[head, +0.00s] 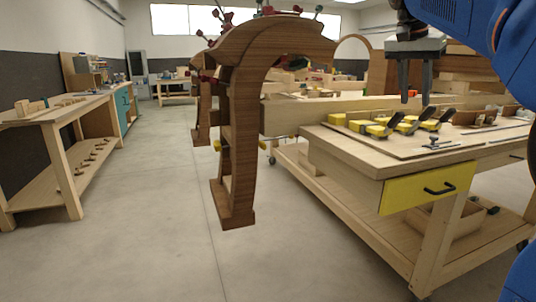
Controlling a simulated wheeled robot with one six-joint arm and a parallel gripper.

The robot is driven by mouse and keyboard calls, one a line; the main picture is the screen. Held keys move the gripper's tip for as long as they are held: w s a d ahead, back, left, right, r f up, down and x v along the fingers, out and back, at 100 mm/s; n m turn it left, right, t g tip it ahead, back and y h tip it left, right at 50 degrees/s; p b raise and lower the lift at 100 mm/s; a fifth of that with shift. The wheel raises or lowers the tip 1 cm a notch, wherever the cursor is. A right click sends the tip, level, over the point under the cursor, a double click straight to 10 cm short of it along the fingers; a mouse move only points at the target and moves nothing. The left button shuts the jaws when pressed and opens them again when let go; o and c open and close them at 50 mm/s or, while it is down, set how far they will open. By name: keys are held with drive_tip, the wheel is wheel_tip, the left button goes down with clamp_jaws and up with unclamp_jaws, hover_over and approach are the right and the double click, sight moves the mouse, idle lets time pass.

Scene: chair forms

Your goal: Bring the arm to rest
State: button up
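My gripper (415,96) hangs at the upper right in the head view, at the end of my blue arm. Part of my arm is cut off by the right edge.
A large brown wooden chair form (240,130) with clamps on top stands left of the bench. The bench has a yellow drawer front (425,189) and a lower shelf. Another wooden bench (45,117) lines the left wall. The floor (150,220) between is clear.

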drive_tip(key=s+a+f+n+y, duration=0.1)
drive_tip(key=s+a+f+n, duration=0.2)
drive_tip(key=s+f, duration=0.7)
drive_tip(key=s+a+f+n+t+y, duration=0.1)
drive_tip(key=s+a+f+n, duration=0.2)
drive_tip(key=s+f, duration=0.7)
drive_tip(key=s+a+f+n+t+y, duration=0.1)
drive_tip(key=s+a+f+n, duration=0.2)
drive_tip(key=s+f, duration=0.8)
wheel_tip(320, 180, down, 8)
drive_tip(key=shift+f+n, duration=0.2)
drive_tip(key=shift+n, duration=0.4)
drive_tip(key=shift+a, duration=0.1)
drive_tip(key=shift+c, duration=0.7)
